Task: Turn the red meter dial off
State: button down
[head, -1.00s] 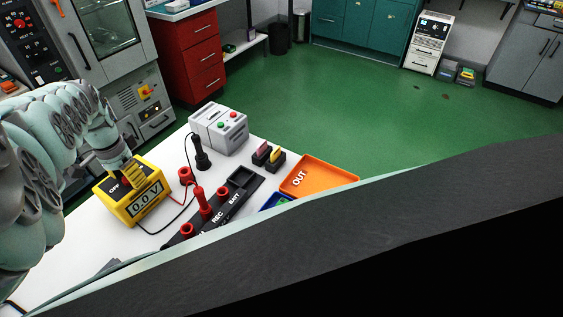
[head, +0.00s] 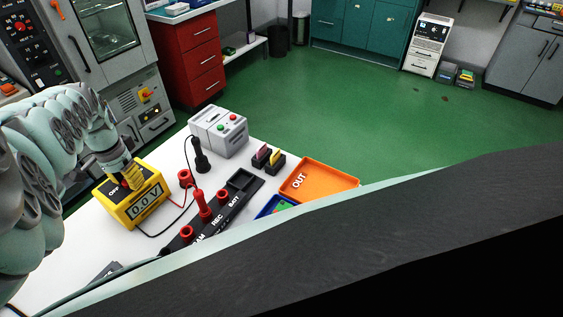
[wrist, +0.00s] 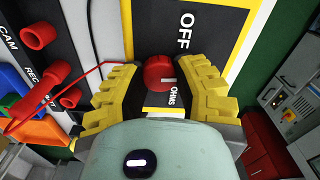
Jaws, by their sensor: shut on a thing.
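The yellow meter (head: 138,206) stands on the white table, its display reading about 00 V. A pale mark shows on the dial's lower right; the exact setting is hard to tell. My gripper (wrist: 160,70) is shut on the dial, with a yellow ribbed finger on either side. In the head view, my gripper (head: 127,182) comes down onto the meter's top and partly hides the dial and labels.
Red and black probes stand right of the meter, with cables beside it. A black labelled rack (head: 236,197), an orange OUT tray (head: 318,181), a grey button box (head: 218,138) and a small block holder (head: 268,160) share the table. Green floor lies clear beyond.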

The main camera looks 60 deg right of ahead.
jog(key=n+b, duration=0.1)
jog(key=n, duration=0.5)
jog(key=shift+f, duration=0.15)
jog(key=n+b, duration=0.2)
jog(key=n, duration=0.2)
jog(key=shift+n, duration=0.4)
jog(key=c, duration=0.6)
grip_release()
jog(key=shift+r, duration=0.25)
notch_tip(320, 180, up, 12)
jog(key=shift+f, duration=0.15)
dwell(0.4)
dwell(0.5)
